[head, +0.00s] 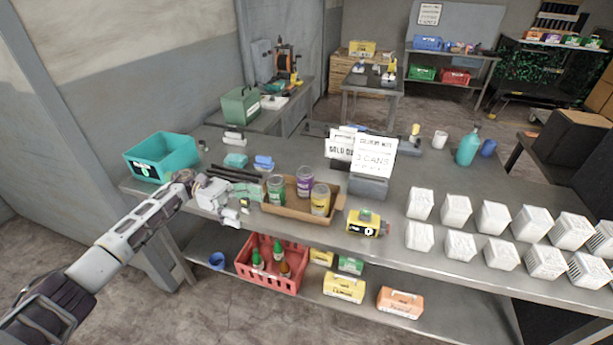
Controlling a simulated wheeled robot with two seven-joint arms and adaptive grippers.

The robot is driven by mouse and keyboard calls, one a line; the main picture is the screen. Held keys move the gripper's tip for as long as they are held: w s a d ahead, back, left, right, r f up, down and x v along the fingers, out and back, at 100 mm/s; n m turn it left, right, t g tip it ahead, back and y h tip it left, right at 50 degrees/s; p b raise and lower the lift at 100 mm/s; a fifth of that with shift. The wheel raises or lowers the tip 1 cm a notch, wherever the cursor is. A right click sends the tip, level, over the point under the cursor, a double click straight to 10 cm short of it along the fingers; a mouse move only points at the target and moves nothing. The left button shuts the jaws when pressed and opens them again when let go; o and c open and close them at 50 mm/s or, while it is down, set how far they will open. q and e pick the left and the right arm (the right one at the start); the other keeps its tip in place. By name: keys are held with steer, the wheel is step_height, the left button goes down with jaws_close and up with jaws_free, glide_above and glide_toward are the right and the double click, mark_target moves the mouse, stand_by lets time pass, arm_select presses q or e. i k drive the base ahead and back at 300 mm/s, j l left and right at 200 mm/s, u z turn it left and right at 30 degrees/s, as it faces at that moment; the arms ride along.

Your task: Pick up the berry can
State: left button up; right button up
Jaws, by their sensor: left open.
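Three cans stand upright in a shallow brown cardboard tray (283,210) on the metal table. The purple can (305,181) stands at the back middle and looks like the berry can, though its label is too small to read. A green can (276,189) stands to its left and a yellow can (320,199) in front to its right. My left gripper (240,203) is open and empty, just left of the tray and apart from the purple can. The green can stands between them. My right gripper is out of view.
A teal bin (161,157) stands at the table's left end. A yellow device (364,223) sits right of the tray. Several white boxes (457,211) fill the right. A red crate (271,266) is on the lower shelf.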

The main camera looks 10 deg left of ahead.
mark_target(305, 175)
steer(key=i, duration=1.1)
